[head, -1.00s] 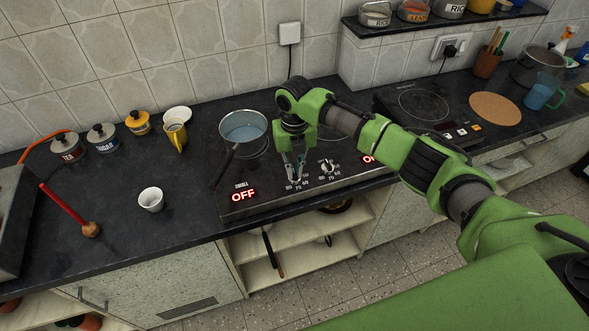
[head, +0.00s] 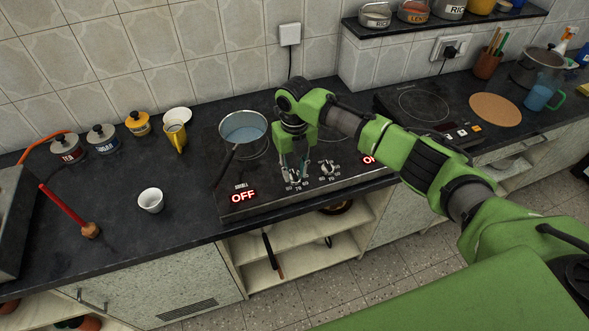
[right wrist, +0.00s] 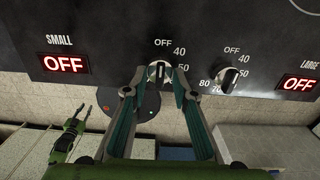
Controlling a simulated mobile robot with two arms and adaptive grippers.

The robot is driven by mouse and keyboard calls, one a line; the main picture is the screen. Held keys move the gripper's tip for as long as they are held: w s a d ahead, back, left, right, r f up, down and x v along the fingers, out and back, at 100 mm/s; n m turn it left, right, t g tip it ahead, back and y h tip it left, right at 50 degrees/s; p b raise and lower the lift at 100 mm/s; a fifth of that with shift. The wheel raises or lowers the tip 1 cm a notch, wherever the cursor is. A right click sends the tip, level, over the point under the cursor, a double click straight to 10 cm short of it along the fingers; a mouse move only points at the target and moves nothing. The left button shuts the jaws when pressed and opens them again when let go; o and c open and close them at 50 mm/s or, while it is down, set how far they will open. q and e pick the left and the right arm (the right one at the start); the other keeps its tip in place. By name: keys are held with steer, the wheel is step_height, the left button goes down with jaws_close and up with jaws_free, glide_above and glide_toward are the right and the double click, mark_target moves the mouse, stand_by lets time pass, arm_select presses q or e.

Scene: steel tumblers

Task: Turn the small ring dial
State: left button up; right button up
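The small ring dial (right wrist: 158,72) is a round dark knob with a pale pointer, on the front panel beside the "SMALL" display (right wrist: 65,64); the display reads OFF. It also shows in the head view (head: 295,178). Its pointer looks roughly upright, towards the OFF mark. My right gripper (head: 294,172) is over it, with its fingers apart, one on each side of the knob in the right wrist view (right wrist: 159,78). Whether a fingertip touches the knob is unclear. My left gripper (right wrist: 82,110) shows small and dark in the right wrist view; its opening is unclear.
The large ring dial (right wrist: 228,76) is close to the right, with an OFF display (right wrist: 299,84). A steel pan (head: 243,128) with a dark handle stands left of my right gripper. A white cup (head: 151,200) stands on the counter at left.

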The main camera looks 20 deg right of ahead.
mark_target(294, 175)
step_height(294, 175, up, 12)
stand_by(0.7)
steer(key=shift+f, duration=0.1)
